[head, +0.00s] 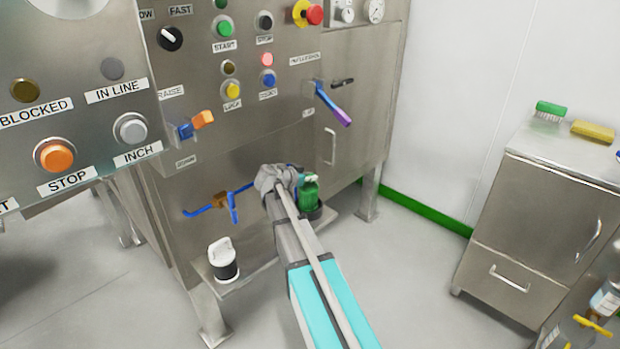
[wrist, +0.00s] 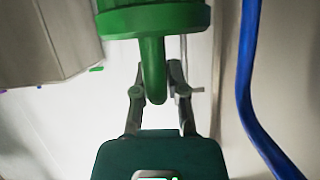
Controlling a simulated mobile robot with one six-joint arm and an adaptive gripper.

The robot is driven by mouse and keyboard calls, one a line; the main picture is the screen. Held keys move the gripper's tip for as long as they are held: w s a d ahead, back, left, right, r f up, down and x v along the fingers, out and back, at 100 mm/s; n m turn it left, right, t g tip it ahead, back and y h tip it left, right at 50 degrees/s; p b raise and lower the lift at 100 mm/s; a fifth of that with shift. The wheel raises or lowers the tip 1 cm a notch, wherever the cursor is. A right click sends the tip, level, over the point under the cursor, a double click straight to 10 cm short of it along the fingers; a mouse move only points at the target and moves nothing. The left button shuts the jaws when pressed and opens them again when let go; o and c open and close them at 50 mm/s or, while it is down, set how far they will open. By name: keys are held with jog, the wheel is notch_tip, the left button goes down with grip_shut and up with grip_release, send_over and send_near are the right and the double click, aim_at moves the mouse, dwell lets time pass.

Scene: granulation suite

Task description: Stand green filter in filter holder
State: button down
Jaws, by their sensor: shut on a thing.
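The green filter (head: 309,192) is upright at the right end of the low shelf on the machine front. My gripper (head: 287,178) is at its upper left. A dark round holder (head: 323,214) shows around or just behind the filter's base. My arm hides part of it, so I cannot tell whether the filter is fully down in it.
A white filter (head: 221,250) with a black base stands at the shelf's left end. A blue-handled valve (head: 222,200) is close left of my gripper. A blue-purple lever (head: 333,104) juts out above. A steel cabinet (head: 540,215) stands to the right, with clear floor between.

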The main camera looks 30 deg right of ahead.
jog(key=shift+f+b, duration=0.6)
jog(key=shift+f, duration=0.05)
jog(key=c, duration=0.7)
grip_release()
jog(key=shift+r, duration=0.2)
jog(key=shift+r+p, duration=0.7)
jog(key=shift+p, duration=0.15)
jog(key=p+v, duration=0.2)
jog(key=v, duration=0.5)
jog(key=shift+a+f, duration=0.1)
jog(key=shift+a, duration=0.1)
jog(key=shift+s, duration=0.15)
